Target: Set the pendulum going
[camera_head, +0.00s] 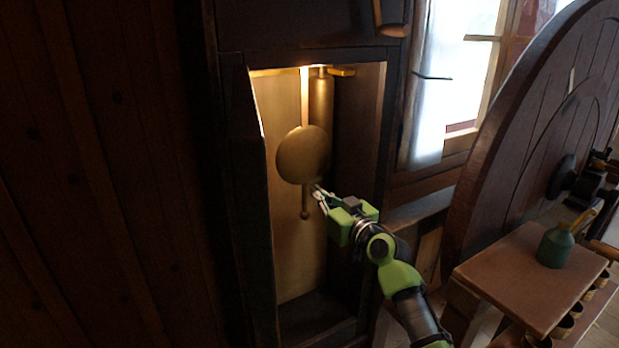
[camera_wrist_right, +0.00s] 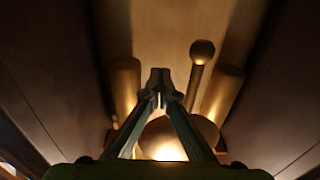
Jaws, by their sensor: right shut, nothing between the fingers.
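The pendulum's round brass bob (camera_head: 303,155) hangs on a pale rod (camera_head: 304,95) inside the open, lit clock case (camera_head: 297,270). A short stem with a small ball (camera_head: 304,215) sticks out below the bob. My right gripper (camera_head: 318,192) is shut and empty, with its tips at the lower right edge of the bob. My left gripper is not in view.
A brass cylinder (camera_head: 321,105) hangs beside the rod. The narrow case has dark side walls and an open door (camera_head: 250,200) on its left. At right are a large wooden wheel (camera_head: 510,120) and a small table (camera_head: 520,275) with a green bottle (camera_head: 555,246).

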